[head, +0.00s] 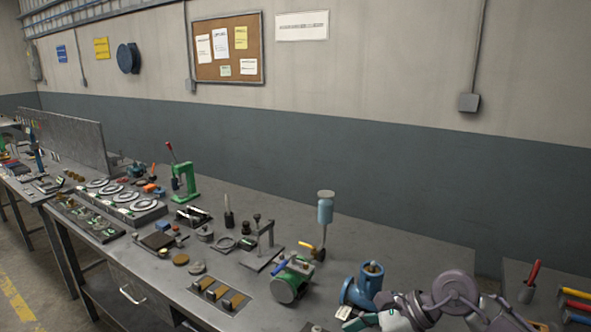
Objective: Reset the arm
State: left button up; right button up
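My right arm (456,292) comes in at the bottom right, bent over the front of the workbench (400,258). Its gripper (366,321) is at the bottom edge, partly cut off, just in front of a blue valve-like part (362,288). I cannot tell whether its fingers are open or shut, or whether it touches the blue part. My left arm and gripper are not in view.
A green pump-like part (291,281) and a blue-topped stand (325,213) are left of the arm. A green lever press (184,180) and a row of round fixtures (120,200) stand farther left. The bench's back right is clear. Another bench (515,272) with tools is at right.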

jog(key=s+a+r+m+t+y, duration=0.2)
jog(key=a+r+m+t+y, duration=0.4)
jog(key=a+r+m+y, duration=0.4)
jog(key=w+d+m+t+h, duration=0.4)
jog(key=d+m+t+h, duration=0.8)
jog(key=m, duration=0.9)
jog(key=s+d+f+m+g+h, duration=0.3)
jog(key=d+f+m+h, duration=0.35)
jog(key=f+m, duration=0.35)
jog(key=s+d+f+m+g, duration=0.1)
jog(key=s+f+m+g, duration=0.3)
jog(key=s+f+g, duration=0.6)
jog(key=s+f+m+g, duration=0.3)
jog(key=s+f+m, duration=0.2)
jog(key=s+f, duration=0.65)
jog(key=s+f+g, duration=0.1)
jog(key=s+f, duration=0.1)
jog(key=f, duration=1)
jog(key=s+f, duration=0.2)
jog(key=f, duration=1)
jog(key=s+d+f+g+h, duration=0.1)
jog(key=s+d+f, duration=0.2)
jog(key=s+f, duration=1.1)
jog(key=shift+s+n, duration=0.3)
jog(key=shift+s, duration=0.2)
